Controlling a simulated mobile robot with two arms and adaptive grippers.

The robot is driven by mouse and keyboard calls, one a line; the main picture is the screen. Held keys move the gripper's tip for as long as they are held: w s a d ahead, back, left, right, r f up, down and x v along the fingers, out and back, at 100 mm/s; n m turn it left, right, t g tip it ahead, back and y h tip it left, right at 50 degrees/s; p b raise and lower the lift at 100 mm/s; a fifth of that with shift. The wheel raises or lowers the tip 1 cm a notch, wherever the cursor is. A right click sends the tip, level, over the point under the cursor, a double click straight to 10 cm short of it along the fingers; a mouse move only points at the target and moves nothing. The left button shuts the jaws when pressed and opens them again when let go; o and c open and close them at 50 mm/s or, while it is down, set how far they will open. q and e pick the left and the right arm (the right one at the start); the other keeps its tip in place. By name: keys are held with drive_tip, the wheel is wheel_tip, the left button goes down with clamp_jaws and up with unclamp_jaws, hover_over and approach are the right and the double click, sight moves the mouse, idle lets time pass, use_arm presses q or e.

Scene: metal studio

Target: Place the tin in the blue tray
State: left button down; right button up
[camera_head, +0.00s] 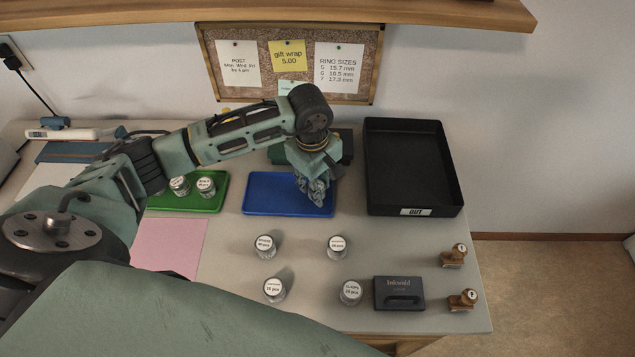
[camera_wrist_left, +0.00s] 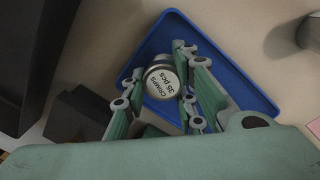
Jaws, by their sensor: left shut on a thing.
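In the wrist view a small round tin (camera_wrist_left: 161,80) with a white lid marked "CRIMPS 35 pcs" sits between the fingers of my left gripper (camera_wrist_left: 158,88), which is shut on it. The blue tray (camera_wrist_left: 222,62) is beneath the tin in that view. In the head view the blue tray (camera_head: 270,193) lies on the desk, and my left gripper (camera_head: 314,190) is over its right part. The fingers hide the tin there. I cannot tell whether the tin touches the tray floor. My right gripper is not in view.
A black "OUT" tray (camera_head: 413,212) stands right of the blue tray. A green tray (camera_head: 212,204) with tins lies left. Several tins, including one (camera_head: 337,247), stand in front, with an Inkwold box (camera_head: 399,293) and two stamps (camera_head: 454,256). A pink sheet (camera_head: 170,245) lies left.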

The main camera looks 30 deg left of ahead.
use_arm(q)
drive_tip(key=shift+f, duration=0.2)
drive_tip(key=c, duration=1.4)
unclamp_jaws()
drive_tip(key=shift+r, duration=0.1)
drive_tip(key=shift+r, duration=0.1)
drive_tip(key=shift+r, duration=0.2)
wheel_tip(320, 180, up, 12)
drive_tip(key=b, duration=0.2)
drive_tip(key=shift+s+a+f, duration=0.15)
drive_tip(key=shift+s+a, duration=0.1)
drive_tip(key=shift+s, duration=0.1)
